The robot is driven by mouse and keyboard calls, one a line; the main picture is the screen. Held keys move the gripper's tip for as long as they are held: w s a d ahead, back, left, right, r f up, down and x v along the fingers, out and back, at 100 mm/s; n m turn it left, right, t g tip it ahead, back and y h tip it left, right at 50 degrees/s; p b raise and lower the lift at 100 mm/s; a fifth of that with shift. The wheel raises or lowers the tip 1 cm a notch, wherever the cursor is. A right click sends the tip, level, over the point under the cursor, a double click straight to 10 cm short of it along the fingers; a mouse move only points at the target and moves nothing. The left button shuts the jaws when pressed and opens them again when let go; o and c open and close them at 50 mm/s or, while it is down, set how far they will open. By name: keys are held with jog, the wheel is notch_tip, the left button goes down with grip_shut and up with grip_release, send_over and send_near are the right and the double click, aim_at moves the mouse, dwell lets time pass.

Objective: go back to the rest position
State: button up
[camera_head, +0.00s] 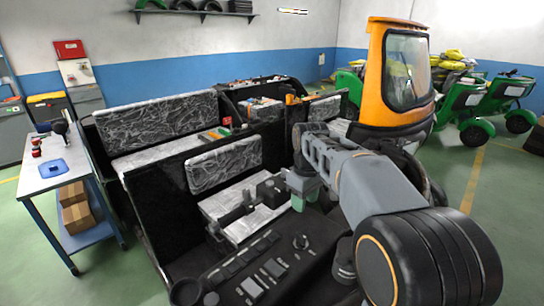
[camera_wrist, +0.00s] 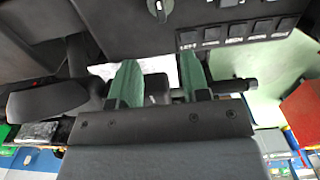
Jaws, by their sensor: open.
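My gripper (camera_head: 298,204) hangs below my arm over the dark control panel (camera_head: 240,270), to the right of the plastic-wrapped seats. Its jaws are open. In the wrist view my gripper (camera_wrist: 160,70) shows two green fingers apart. A dark bar, perhaps a handle or lever, lies in line with the fingers, and I cannot tell whether it is touched. I see no held object. The panel carries a row of switches (camera_wrist: 238,32) and a round knob (camera_head: 300,242). My arm is bent forward over the right part of the panel and hides what lies behind it.
Wrapped seats (camera_head: 225,165) stand in a black frame ahead. A white workbench (camera_head: 52,180) with a blue tray (camera_head: 53,168) is at the left, with boxes (camera_head: 75,205) below. An orange cab (camera_head: 376,75) and green vehicles (camera_head: 465,95) stand right. Green floor is free at far right.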

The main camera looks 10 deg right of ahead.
jog(key=s+f+m+t, duration=0.2)
jog(key=s+f+m, duration=0.1)
jog(key=s, duration=0.5)
jog(key=s+f+m+t, duration=0.2)
jog(key=s+f+m, duration=0.1)
jog(key=s, duration=0.6)
jog(key=shift+m, duration=0.5)
jog(key=shift+d, duration=0.1)
